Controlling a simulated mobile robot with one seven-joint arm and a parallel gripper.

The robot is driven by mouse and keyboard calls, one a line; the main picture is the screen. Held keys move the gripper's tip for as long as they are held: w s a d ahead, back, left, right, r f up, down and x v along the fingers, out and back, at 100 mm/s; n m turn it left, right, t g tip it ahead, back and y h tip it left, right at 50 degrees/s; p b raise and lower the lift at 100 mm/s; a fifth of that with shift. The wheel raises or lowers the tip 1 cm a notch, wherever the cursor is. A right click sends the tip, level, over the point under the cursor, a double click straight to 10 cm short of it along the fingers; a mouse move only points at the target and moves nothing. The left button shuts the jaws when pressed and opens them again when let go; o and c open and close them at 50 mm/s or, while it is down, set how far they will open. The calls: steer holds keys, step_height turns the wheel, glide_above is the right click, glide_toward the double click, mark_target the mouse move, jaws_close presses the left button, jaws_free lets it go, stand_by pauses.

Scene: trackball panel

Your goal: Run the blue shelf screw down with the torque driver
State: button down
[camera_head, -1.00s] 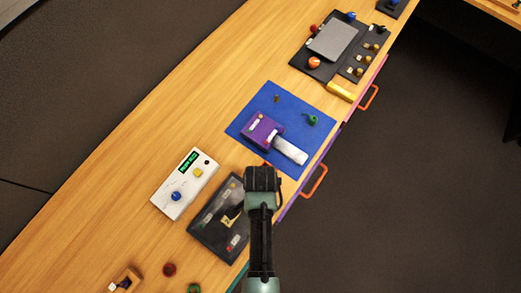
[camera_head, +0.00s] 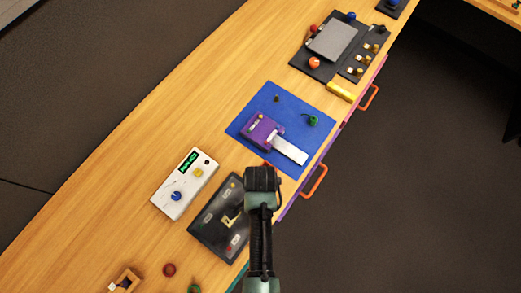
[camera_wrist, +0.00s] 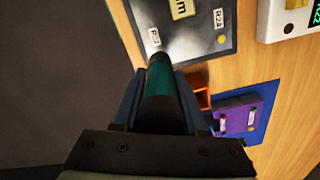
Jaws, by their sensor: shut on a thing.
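My gripper (camera_wrist: 160,95) is shut on a driver with a dark teal, rounded handle (camera_wrist: 160,80). Its narrow dark front end (camera_wrist: 156,58) points toward the dark panel (camera_wrist: 190,45) with label plates in the wrist view. I cannot tell whether the tip touches the panel. In the head view my gripper (camera_head: 262,180) is over the right edge of the same panel (camera_head: 206,240), hiding the driver. A yellow plate lies mid-panel. I cannot make out the blue shelf screw; the gripper or driver may hide it.
A white box with a green display (camera_head: 166,206) stands left of the panel. Beyond lies a blue mat (camera_head: 300,103) with a purple block (camera_head: 262,132) and pale bar. A small orange-red open holder (camera_wrist: 203,92) is beside the driver. Orange drawer handles (camera_head: 315,180) jut from the bench front.

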steer(key=shift+s, duration=0.1)
step_height(320, 180, up, 6)
steer(key=p, duration=0.6)
steer(key=shift+p, duration=0.35)
